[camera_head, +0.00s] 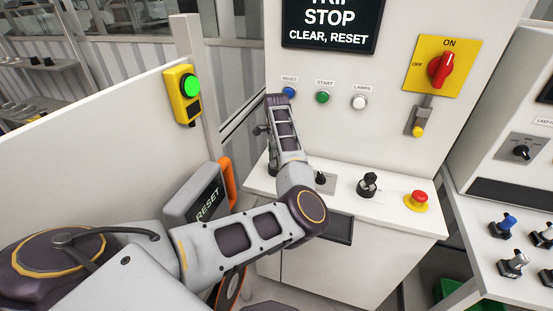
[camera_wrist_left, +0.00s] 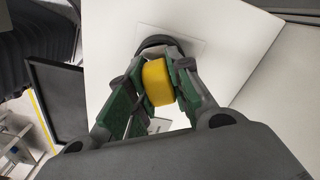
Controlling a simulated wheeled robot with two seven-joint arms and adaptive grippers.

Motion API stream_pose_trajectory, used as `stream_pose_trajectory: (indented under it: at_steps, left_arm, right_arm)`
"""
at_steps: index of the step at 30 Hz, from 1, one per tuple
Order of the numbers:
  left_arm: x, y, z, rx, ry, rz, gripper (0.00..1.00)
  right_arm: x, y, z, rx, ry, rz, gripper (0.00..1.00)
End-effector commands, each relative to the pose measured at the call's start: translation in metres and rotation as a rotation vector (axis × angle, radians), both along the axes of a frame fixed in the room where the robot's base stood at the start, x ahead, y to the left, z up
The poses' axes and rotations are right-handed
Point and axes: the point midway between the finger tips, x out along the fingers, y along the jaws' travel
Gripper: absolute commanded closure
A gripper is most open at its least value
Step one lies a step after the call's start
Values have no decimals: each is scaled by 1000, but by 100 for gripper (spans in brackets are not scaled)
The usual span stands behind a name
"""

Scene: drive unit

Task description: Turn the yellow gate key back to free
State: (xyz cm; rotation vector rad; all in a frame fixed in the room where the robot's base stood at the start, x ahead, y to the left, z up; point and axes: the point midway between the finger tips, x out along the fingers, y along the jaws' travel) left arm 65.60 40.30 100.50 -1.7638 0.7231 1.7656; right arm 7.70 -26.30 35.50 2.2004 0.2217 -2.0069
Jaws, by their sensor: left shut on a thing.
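The yellow gate key (camera_wrist_left: 157,83) shows in the left wrist view as a stubby yellow grip on a dark round base, set in a pale plate on a white surface. My left gripper (camera_wrist_left: 161,90) is shut on it, with a green-padded finger at each side. In the head view my left gripper (camera_head: 271,158) is mostly hidden behind my own forearm, at the left end of the white console ledge (camera_head: 310,200). The key is hidden there, and its turn angle cannot be read. My right gripper is not in view.
A display (camera_head: 332,22) reads "STOP CLEAR, RESET". Below it are blue (camera_head: 288,92), green (camera_head: 323,97) and white (camera_head: 359,102) buttons. A red rotary switch (camera_head: 440,69) is at upper right. A black knob (camera_head: 367,185) and red stop button (camera_head: 418,198) stand on the ledge.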

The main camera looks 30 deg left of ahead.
Motion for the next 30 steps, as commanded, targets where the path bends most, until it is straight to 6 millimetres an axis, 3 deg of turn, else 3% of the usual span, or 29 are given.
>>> stream_pose_trajectory:
  at_steps: [30]
  left_arm:
    - [0, 0, -1, 0, -2, 378, 100]
  right_arm:
    - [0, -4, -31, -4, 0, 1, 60]
